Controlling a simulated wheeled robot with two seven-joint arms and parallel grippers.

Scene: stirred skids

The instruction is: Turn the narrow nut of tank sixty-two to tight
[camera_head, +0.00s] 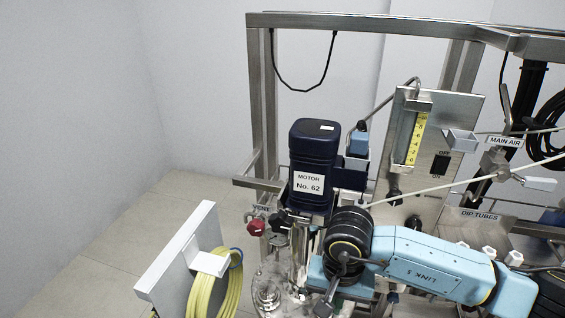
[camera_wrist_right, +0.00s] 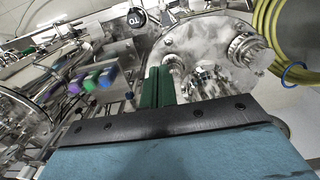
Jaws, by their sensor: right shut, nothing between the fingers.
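The blue motor (camera_head: 314,150) labelled "No. 62" stands upright at the middle of the skid in the head view. Below it is a steel tank top (camera_head: 268,290), partly hidden by my right arm. In the wrist view a round steel lid (camera_wrist_right: 205,42) carries a wide knurled nut (camera_wrist_right: 243,48) and a smaller round fitting (camera_wrist_right: 172,62) close to the fingertips. I cannot tell for sure whether this fitting is the narrow nut. My right gripper (camera_wrist_right: 158,72) has its green fingers together and empty, beside the smaller fitting; contact is unclear. My left gripper is out of view.
A red-knobbed vent valve (camera_head: 256,228) is left of the motor. A panel with yellow hose (camera_head: 214,285) stands at lower left; a gauge panel (camera_head: 440,150) and white dip-tube handles (camera_head: 488,253) are at right. Coloured caps (camera_wrist_right: 90,80) lie left in the wrist view. Floor is clear at left.

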